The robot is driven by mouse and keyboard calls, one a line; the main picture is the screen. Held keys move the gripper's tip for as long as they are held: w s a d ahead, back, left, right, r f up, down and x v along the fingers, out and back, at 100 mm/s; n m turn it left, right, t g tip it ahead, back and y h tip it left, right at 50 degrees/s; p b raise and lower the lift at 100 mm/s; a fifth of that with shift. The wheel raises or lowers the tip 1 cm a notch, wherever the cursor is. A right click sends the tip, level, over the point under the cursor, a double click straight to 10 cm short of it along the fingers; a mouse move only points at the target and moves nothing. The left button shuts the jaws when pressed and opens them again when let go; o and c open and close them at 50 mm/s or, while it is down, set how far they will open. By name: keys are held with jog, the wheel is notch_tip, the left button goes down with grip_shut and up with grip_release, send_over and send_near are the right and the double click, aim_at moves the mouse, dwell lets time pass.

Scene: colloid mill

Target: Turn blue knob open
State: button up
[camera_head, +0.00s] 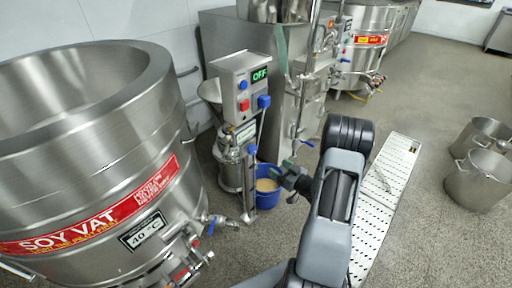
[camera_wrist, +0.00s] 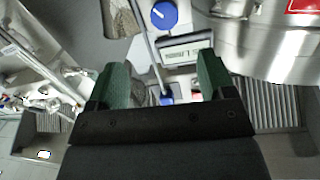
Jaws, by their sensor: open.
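A blue knob (camera_head: 264,101) sticks out from the lower right of the control box (camera_head: 240,80), whose display reads OFF. A round blue knob with a white line (camera_wrist: 164,14) shows at the top of the wrist view, beyond my fingertips; I cannot tell if it is the same one. My gripper (camera_head: 288,178) is below and to the right of the box in the head view, apart from it. In the wrist view its green-padded fingers (camera_wrist: 162,80) are spread with nothing held. A smaller blue part (camera_wrist: 166,98) shows between them, farther off.
The large steel SOY VAT (camera_head: 90,150) stands at left. A blue bucket (camera_head: 262,207) with beige contents is on the floor behind my gripper. A perforated ramp-like panel (camera_head: 385,205) and steel pots (camera_head: 480,178) are at right, with open floor around them.

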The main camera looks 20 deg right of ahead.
aim_at(254, 151)
jog(key=x, duration=0.4)
jog(key=b+x, duration=0.1)
jog(key=x, duration=0.8)
jog(key=shift+a+r, duration=0.3)
jog(key=shift+r, duration=0.1)
